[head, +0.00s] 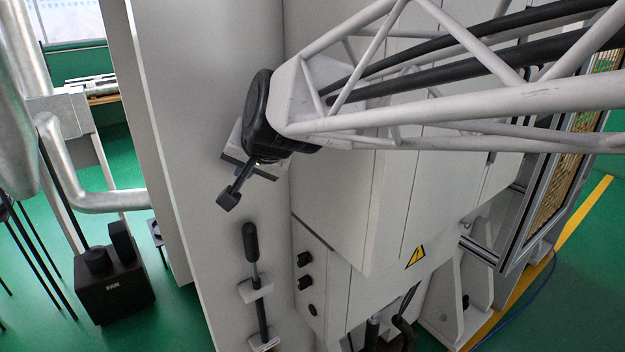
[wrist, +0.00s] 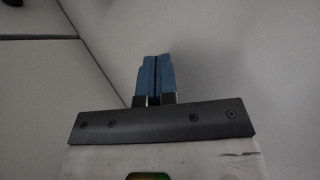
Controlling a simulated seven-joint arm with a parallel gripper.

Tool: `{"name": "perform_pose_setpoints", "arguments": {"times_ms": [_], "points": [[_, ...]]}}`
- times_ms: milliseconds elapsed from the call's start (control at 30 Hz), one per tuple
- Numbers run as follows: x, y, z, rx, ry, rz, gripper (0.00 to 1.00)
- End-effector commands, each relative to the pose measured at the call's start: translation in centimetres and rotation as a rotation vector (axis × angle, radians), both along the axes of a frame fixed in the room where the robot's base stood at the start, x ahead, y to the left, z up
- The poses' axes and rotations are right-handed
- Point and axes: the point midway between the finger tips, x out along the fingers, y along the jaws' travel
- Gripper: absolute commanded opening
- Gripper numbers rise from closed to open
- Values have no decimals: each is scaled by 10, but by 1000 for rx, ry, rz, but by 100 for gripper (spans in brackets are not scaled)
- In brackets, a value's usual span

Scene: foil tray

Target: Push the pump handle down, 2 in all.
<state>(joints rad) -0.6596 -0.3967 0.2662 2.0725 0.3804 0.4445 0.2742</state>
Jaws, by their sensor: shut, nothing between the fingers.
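The pump handle (head: 251,243) is a black grip on a thin metal rod, standing upright against a pale grey panel in the head view. Its rod runs down through a small bracket. My gripper (head: 229,199) is above the handle's top and slightly left of it in the picture, with a visible gap between them. In the wrist view my gripper (wrist: 154,75) shows two blue fingers pressed together with nothing between them. The handle does not show in the wrist view, only plain grey panels behind the fingers.
A pale cabinet with black knobs (head: 305,259) and a yellow warning label (head: 415,256) stands right of the handle. A black box (head: 115,290) stands on the green floor at left, near metal pipes (head: 110,201). The panel around the handle's grip is bare.

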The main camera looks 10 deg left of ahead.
Motion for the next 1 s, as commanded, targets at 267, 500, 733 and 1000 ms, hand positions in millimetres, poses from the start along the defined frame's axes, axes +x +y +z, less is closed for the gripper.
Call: {"name": "perform_pose_setpoints", "arguments": {"times_ms": [267, 500, 733, 1000], "points": [[3, 4, 1, 6, 1, -4, 0], [3, 4, 1, 6, 1, -4, 0], [3, 4, -4, 6, 1, -4, 0], [3, 4, -24, 5, 2, -4, 0]]}}
